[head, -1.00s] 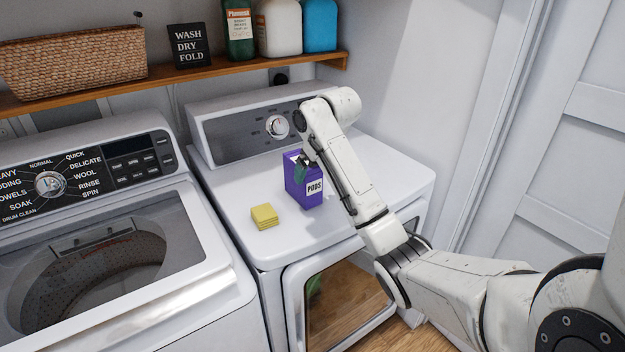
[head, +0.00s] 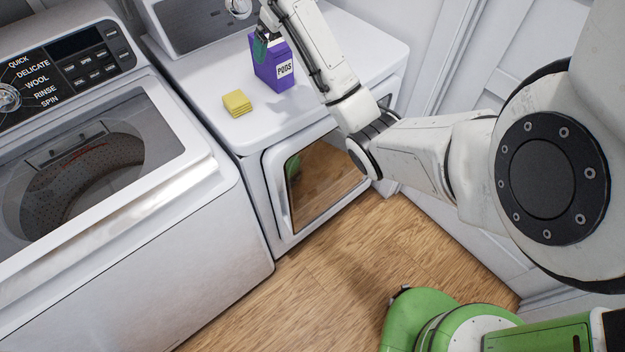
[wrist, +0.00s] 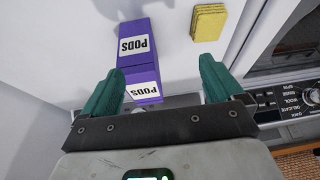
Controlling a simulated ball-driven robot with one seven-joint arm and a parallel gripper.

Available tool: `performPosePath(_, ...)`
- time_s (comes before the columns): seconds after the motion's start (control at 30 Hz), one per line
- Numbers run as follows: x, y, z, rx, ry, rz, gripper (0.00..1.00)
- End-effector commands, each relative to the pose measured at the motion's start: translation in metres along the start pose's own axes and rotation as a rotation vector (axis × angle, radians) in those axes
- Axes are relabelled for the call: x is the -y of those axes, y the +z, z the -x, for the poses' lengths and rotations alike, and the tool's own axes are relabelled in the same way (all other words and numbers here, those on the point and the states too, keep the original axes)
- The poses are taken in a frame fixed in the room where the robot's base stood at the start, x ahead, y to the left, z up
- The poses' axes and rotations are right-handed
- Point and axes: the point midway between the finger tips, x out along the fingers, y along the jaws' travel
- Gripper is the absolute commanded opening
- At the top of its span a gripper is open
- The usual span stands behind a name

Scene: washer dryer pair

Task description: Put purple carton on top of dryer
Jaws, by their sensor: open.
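The purple carton (head: 272,70), labelled PODS, stands upright on the white dryer top (head: 200,75). My gripper (head: 262,44) is at the carton's upper left edge in the head view, and its lower part overlaps the carton there. In the wrist view my gripper (wrist: 162,84) shows two green fingers spread wide apart. The carton (wrist: 138,48) shows beyond and between them, closer to the left finger. The gripper is open and holds nothing. I cannot tell whether a finger touches the carton.
A stack of yellow sponges (head: 237,103) lies on the dryer left of the carton; it also shows in the wrist view (wrist: 208,22). The open-topped washer (head: 200,230) stands to the left. A wall and door are at right.

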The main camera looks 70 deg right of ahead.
Motion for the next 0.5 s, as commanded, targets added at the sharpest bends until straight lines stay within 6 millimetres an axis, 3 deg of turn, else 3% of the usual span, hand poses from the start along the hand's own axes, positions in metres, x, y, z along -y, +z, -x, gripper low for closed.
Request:
performPosePath(0.03,0.029,0.012,-0.018,0.012,-0.038,0.023,0.94)
performPosePath(0.2,0.123,0.072,-0.068,0.047,-0.142,0.085,0.94)
performPosePath(0.3,0.165,0.116,-0.088,0.078,-0.179,0.119,0.94)
performPosePath(0.5,0.218,0.219,-0.113,0.157,-0.206,0.196,0.94)
